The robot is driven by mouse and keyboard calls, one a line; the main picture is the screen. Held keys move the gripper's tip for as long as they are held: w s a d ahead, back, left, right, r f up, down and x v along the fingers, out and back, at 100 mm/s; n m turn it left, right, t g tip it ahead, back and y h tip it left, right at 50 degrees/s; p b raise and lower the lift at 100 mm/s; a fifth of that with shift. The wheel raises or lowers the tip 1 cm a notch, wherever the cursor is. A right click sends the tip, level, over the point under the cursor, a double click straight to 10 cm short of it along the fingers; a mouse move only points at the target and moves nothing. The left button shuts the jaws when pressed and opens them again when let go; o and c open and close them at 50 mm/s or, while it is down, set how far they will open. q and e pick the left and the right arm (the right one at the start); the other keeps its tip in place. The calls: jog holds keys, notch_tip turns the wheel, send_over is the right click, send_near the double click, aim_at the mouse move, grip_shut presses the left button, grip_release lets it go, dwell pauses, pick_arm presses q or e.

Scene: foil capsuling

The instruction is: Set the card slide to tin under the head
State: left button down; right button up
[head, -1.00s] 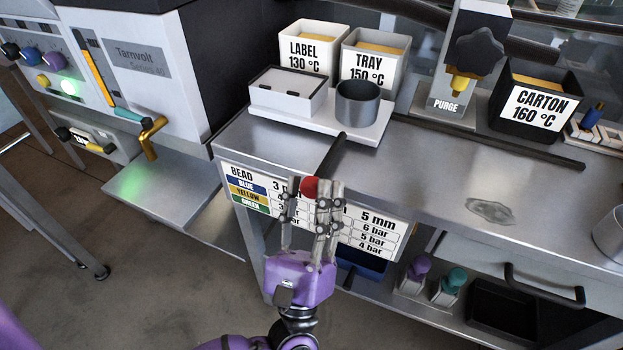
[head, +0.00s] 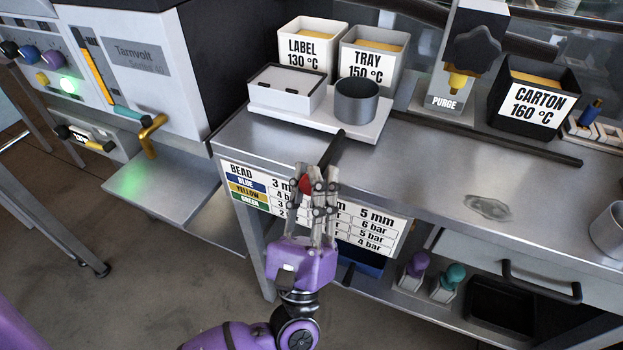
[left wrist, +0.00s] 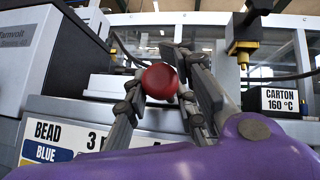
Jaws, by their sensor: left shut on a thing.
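The slide is a pale plate (head: 372,133) on the bench. It carries a white box (head: 285,97) on its left and a grey tin (head: 357,101) on its right. A dark rod (head: 334,148) runs from the plate over the bench's front edge. Its red knob (head: 305,185) is between the fingers of my left gripper (head: 318,180), which is shut on it; the knob also shows in the left wrist view (left wrist: 159,81). A dark head with a yellow nozzle (head: 458,82) stands to the right, and the tin is not under that nozzle. My right gripper is not in view.
The LABEL bin (head: 304,50) and TRAY bin (head: 368,66) stand close behind the plate. The CARTON bin (head: 533,104) is at the right. A dark bar (head: 500,143) lies along the bench top (head: 430,165). The Tamvolt machine (head: 140,65) stands at the left.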

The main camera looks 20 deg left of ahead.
pick_arm(q)
jog(key=shift+f, duration=0.1)
jog(key=shift+d, duration=0.25)
jog(key=d+b, duration=0.3)
jog(key=d, duration=0.4)
jog(key=d+b, duration=0.3)
jog(key=d, duration=0.3)
jog(key=shift+s+d+f, duration=0.2)
jog(key=shift+d, duration=0.15)
jog(key=shift+d+b, duration=0.3)
jog(key=shift+d, duration=0.4)
jog(key=shift+d+r, duration=0.1)
jog(key=shift+d, duration=0.1)
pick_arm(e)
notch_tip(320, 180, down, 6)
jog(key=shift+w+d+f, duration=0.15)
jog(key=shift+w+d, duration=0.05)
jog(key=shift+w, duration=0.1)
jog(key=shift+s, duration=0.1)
pick_arm(q)
jog(key=c, duration=1.5)
grip_release()
jog(key=shift+s, duration=0.1)
jog(key=shift+c, duration=0.2)
jog(key=shift+r, duration=0.1)
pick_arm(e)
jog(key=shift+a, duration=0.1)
